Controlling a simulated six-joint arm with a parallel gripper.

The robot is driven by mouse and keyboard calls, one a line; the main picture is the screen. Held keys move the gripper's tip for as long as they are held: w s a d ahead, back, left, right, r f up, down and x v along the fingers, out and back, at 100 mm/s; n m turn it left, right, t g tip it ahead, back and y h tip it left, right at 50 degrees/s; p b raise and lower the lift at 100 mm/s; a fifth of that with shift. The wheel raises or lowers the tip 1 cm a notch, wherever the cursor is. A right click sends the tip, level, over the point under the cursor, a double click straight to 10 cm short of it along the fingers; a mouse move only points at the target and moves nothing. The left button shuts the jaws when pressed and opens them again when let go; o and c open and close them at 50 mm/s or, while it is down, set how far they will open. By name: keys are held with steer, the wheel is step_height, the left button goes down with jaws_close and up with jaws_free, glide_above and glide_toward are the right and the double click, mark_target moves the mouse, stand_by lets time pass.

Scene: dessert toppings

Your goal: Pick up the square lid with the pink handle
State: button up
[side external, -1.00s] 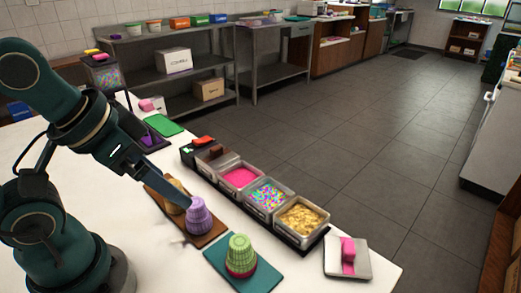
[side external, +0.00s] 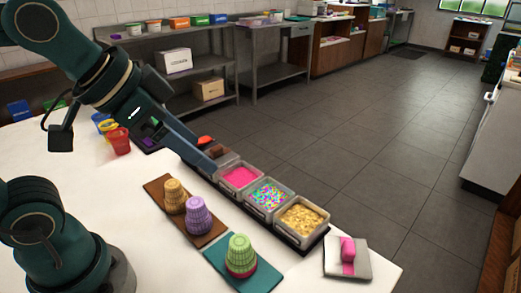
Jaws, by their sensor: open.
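The square lid with the pink handle (side external: 362,267) lies flat at the right front corner of the white table, a pale grey plate with a pink block on top. My gripper (side external: 208,165) is at the far left end of the topping tray, close to its left side and well away from the lid. It is open, though its fingers are small and dark here, and I see nothing held in it. Nothing covers the lid.
A black tray holds square tubs of pink topping (side external: 239,177), sprinkles (side external: 268,195) and tan flakes (side external: 302,218). Stacked tan cups (side external: 174,195) and purple cups (side external: 198,215) stand on a brown board, green cups (side external: 240,252) on a teal one. A red cup (side external: 119,141) stands behind.

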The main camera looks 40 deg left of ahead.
steer(key=w+d+r+m+h, duration=0.1)
steer(key=w+d+r+m, duration=0.2)
steer(key=w, duration=0.4)
steer(key=m+g+h, duration=0.2)
steer(key=m+g, duration=0.2)
steer(key=m, duration=0.1)
glide_above(349, 246)
steer(key=s+a, duration=0.1)
steer(key=a, duration=0.1)
step_height(349, 246, down, 16)
steer(key=shift+s+f, duration=0.1)
steer(key=shift+f, duration=0.15)
steer(key=shift+s+d+f, duration=0.1)
steer(key=shift+f, duration=0.25)
steer(key=shift+x, duration=2.3)
jaws_close()
